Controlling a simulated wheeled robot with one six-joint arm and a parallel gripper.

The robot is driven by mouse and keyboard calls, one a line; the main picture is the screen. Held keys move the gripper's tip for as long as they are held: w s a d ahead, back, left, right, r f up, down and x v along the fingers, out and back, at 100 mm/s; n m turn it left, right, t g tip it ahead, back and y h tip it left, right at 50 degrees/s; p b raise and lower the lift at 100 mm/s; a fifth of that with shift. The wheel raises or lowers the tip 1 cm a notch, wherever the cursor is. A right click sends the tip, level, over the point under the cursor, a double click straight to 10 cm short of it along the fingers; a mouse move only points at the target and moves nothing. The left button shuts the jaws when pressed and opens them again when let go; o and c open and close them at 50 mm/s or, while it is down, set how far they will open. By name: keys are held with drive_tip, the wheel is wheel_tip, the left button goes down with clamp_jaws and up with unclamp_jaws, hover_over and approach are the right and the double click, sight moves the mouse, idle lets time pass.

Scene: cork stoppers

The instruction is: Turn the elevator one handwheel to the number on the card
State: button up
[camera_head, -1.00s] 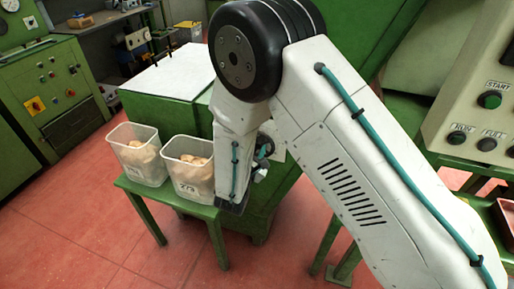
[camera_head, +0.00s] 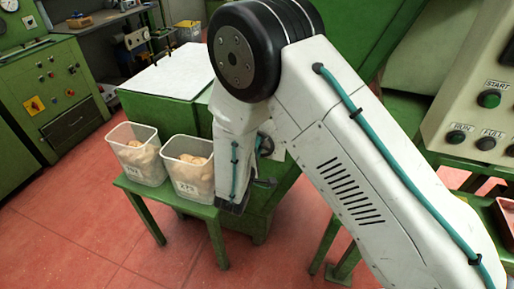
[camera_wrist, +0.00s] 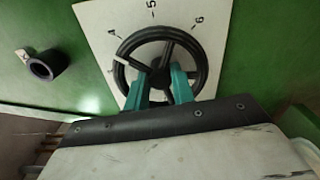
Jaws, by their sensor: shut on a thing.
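The handwheel (camera_wrist: 196,62) is a black spoked wheel in front of a white dial plate (camera_wrist: 185,15) on a green machine side. The plate shows 4, 5 and 6 above the rim. A pale mark (camera_wrist: 121,60) sits on the wheel's left side, a little below the 4. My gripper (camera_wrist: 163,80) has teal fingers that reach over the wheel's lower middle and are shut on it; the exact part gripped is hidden. In the head view the handwheel (camera_head: 266,144) shows partly behind my arm. I cannot make out a card with a readable number.
Two clear bins of corks (camera_head: 137,155) (camera_head: 188,170) stand on a green stand left of my arm. A dark cylinder (camera_wrist: 47,65) sticks out left of the wheel. A control panel (camera_head: 480,110) with a START button is at the right. Red floor is open in front.

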drive_tip(key=shift+f+m, duration=0.15)
drive_tip(key=shift+m, duration=4.75)
drive_tip(key=o, duration=0.7)
drive_tip(key=v, duration=0.8)
